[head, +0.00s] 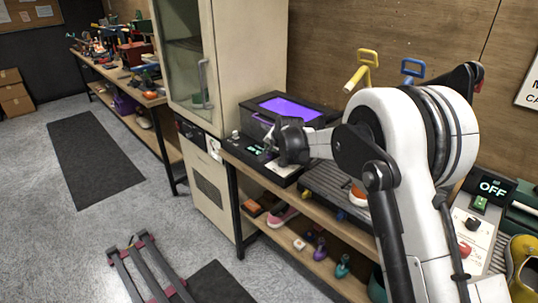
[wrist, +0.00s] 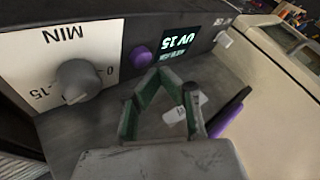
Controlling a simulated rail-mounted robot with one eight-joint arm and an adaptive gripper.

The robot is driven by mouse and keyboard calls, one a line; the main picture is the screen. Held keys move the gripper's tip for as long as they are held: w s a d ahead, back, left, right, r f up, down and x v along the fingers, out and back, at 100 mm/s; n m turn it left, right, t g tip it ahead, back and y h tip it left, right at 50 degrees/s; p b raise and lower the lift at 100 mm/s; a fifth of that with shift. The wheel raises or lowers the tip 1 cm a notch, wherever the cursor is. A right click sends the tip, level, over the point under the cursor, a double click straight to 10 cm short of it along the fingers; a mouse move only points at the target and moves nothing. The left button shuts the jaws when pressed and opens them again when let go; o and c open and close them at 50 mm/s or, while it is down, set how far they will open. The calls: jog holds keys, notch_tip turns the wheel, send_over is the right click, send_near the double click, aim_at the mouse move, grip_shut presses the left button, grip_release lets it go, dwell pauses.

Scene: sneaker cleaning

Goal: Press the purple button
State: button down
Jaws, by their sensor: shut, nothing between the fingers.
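The purple button (wrist: 141,57) is a round knob-like button on the dark control panel in the wrist view, between a grey dial (wrist: 79,80) and a lit display reading UV 15 (wrist: 178,42). My gripper (wrist: 160,74) is shut and empty, its fingertips just below and right of the button in the picture. I cannot tell whether they touch it. In the head view my gripper (head: 276,152) hangs over the front panel of the UV box (head: 251,128). The box has a purple-lit window (head: 291,107). The button cannot be made out clearly there.
A white switch (wrist: 222,39) sits right of the display. A tall cabinet (head: 225,60) stands left of the UV box. A control unit reading OFF (head: 492,188) is at right. The floor at left has free room.

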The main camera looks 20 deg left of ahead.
aim_at(270, 155)
jog(key=shift+r, duration=0.1)
jog(key=shift+r+p, duration=0.85)
jog(key=shift+r, duration=1.6)
jog(key=shift+d+f, duration=0.1)
jog(key=shift+f, duration=0.05)
